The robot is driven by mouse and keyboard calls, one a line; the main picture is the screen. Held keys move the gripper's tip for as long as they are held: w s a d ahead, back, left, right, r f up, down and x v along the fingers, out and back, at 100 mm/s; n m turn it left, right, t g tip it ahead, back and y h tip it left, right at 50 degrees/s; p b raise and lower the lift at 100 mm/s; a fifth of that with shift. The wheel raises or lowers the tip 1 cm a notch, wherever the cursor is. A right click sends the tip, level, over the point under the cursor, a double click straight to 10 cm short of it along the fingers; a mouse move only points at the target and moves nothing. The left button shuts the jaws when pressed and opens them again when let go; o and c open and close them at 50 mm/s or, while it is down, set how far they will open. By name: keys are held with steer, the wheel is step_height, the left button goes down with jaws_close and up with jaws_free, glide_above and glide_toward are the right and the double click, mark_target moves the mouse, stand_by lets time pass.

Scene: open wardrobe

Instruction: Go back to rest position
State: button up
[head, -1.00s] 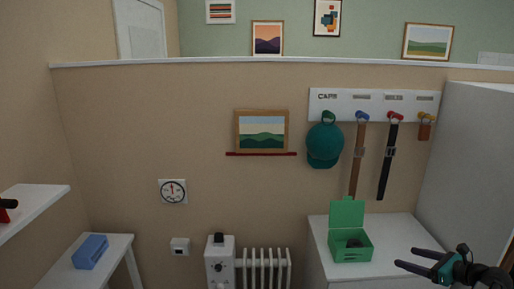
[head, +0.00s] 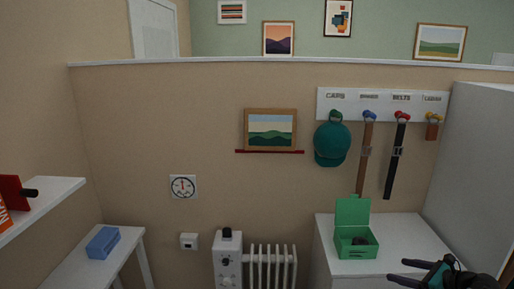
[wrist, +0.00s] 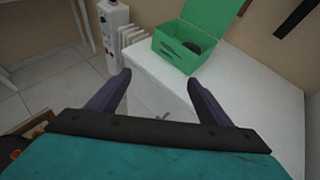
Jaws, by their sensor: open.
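My gripper (head: 406,273) is at the lower right of the head view, in front of the white cabinet. Its two dark fingers are apart with nothing between them. The wrist view shows the same open, empty gripper (wrist: 160,95), above and in front of the white cabinet top. A green box (head: 355,243) with its lid raised stands on the cabinet, beyond my fingers and apart from them. It also shows in the wrist view (wrist: 172,50), with a dark item inside that I cannot make out.
The white cabinet top (head: 402,243) is mostly clear. A tall white panel (head: 468,170) stands to its right. A radiator (head: 270,268) is to its left. A teal cap (head: 331,146) and belts (head: 395,160) hang above. A blue box (head: 103,243) lies on the left bench.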

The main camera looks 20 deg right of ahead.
steer(key=w+a+f+n+g+y, duration=0.2)
steer(key=a+f+n+g, duration=0.35)
steer(key=a+f, duration=0.9)
steer(key=w+a+f+n+g+y, duration=0.15)
steer(key=a+f+n+g, duration=0.25)
steer(key=a+f+n, duration=0.95)
steer(key=s+a+f+n+g+h+b, duration=0.1)
steer(key=s+a+f+n+g+h, duration=0.2)
steer(key=s+a+f+n, duration=0.3)
steer(key=s+a+f+n+g+h, duration=0.4)
steer(key=s+a+f+n, duration=0.3)
steer(key=s+a, duration=1)
steer(key=shift+a+g+b, duration=0.4)
steer(key=shift+a+g, duration=0.1)
steer(key=shift+g, duration=0.15)
